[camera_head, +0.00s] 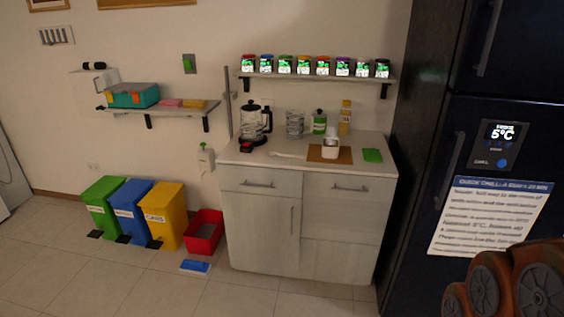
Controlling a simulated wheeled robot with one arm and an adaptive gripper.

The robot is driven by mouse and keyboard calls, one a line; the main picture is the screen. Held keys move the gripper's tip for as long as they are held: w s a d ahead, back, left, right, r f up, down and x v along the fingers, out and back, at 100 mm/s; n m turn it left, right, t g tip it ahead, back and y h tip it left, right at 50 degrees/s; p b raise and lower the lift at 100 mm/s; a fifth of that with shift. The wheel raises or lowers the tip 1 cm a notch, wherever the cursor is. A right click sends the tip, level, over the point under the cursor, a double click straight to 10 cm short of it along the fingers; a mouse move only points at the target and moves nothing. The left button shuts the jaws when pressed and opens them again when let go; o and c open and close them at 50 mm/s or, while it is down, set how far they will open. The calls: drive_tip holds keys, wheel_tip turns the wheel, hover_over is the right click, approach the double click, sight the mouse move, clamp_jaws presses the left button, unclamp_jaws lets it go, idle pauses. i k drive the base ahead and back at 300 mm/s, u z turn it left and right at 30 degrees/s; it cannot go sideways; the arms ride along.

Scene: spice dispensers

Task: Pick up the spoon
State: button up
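A thin white object, seemingly the spoon (288,155), lies flat on the light countertop (240,164), left of a brown board. It is too small to make out its bowl clearly. My gripper is not in view. Only orange-brown links of my own arm show at the bottom right, well away from the counter.
On the counter stand a coffee press (251,122), a glass jar (295,124), bottles (345,118), a white cup (330,148) on the board, and a green cloth (372,155). Spice jars line a shelf (314,77) above.

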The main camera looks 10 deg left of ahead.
sight(271, 153)
drive_tip(key=u, duration=0.6)
drive_tip(key=i, duration=0.8)
drive_tip(key=u, duration=0.9)
drive_tip(key=i, duration=1.1)
drive_tip(key=z, duration=0.35)
drive_tip(key=i, duration=1)
drive_tip(key=z, duration=0.5)
